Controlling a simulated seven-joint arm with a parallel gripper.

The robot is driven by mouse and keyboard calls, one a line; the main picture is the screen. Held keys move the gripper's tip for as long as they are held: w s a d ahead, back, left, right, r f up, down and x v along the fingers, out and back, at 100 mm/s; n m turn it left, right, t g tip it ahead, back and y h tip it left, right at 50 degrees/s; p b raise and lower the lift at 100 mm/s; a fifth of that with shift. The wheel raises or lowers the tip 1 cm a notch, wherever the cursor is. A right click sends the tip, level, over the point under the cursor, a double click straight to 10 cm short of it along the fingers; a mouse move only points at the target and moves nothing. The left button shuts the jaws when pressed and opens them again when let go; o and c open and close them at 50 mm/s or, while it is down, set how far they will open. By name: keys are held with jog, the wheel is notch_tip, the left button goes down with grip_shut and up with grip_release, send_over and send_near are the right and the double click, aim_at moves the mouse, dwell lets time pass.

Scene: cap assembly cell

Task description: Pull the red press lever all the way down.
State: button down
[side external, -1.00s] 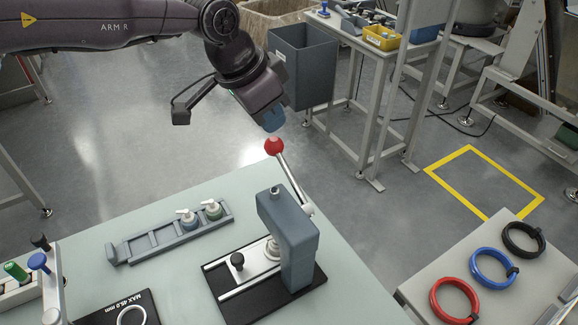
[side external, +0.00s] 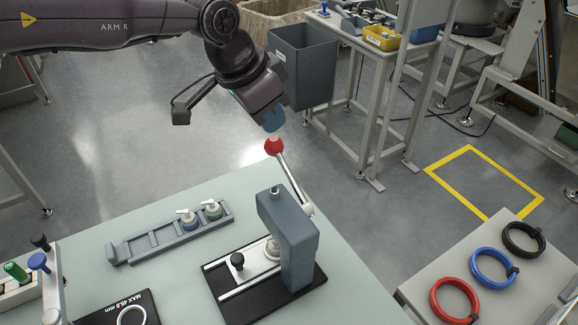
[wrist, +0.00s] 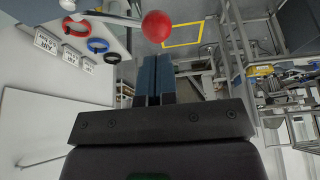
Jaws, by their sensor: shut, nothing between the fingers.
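The press lever ends in a red ball knob (side external: 273,146), and its silver rod (side external: 294,183) runs down to the side of the grey press (side external: 288,238). The lever stands raised, tilted up and to the left. My gripper (side external: 273,122) is just above the knob in the side view, with its blue fingers shut and empty. In the wrist view the red knob (wrist: 157,26) appears just beyond the shut fingertips (wrist: 154,60). I cannot tell whether the fingers touch the knob; a small gap seems to show.
A grey rack (side external: 170,234) with two small pump-top bottles lies left of the press on the pale table (side external: 180,280). Red, blue and black rings (side external: 455,300) lie on a side table at right. A dark bin (side external: 303,65) stands behind. Space around the knob is clear.

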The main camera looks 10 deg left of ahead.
aim_at(274, 139)
jog(key=shift+f, duration=0.1)
dwell(0.3)
jog(key=shift+f, duration=0.65)
jog(key=shift+f, duration=0.1)
jog(key=shift+f, duration=0.7)
